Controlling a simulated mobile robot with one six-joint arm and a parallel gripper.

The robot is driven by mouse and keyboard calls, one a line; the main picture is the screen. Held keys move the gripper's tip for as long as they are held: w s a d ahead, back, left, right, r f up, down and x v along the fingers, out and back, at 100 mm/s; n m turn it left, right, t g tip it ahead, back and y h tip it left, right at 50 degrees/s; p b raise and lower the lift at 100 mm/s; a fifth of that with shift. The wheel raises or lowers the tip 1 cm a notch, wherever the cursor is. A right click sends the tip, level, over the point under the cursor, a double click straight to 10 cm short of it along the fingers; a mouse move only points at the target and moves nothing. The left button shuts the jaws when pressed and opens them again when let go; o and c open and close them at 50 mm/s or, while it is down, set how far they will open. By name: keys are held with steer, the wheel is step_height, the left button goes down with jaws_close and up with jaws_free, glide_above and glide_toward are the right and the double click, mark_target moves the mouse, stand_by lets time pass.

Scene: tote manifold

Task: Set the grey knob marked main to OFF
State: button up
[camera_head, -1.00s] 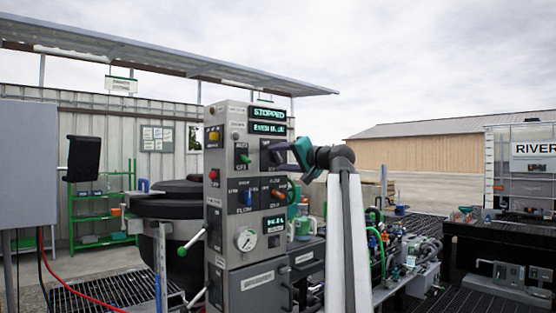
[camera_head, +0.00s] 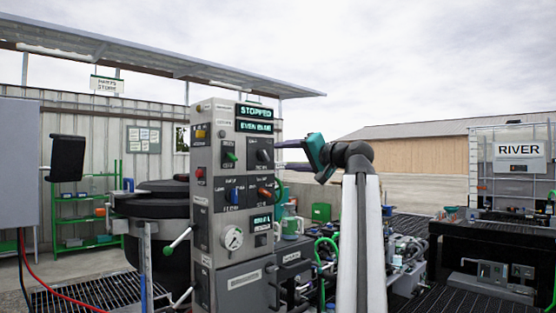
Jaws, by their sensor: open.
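A grey control panel (camera_head: 215,180) stands left of centre, with two rows of knobs. A dark grey knob (camera_head: 264,155) sits at the upper right of the panel. Its label is too small to read, so I cannot confirm that it is the one marked main, nor tell its setting. My gripper (camera_head: 281,144), with a teal body and dark fingers seen nearly edge-on, is open beside the panel's right edge, right of this knob and apparently clear of it.
A display (camera_head: 255,111) on the panel reads STOPPED. Pipes and hoses crowd the lower right. Open air surrounds my gripper above.

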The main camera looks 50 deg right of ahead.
steer(key=shift+s+a, duration=0.15)
steer(key=shift+s, duration=2)
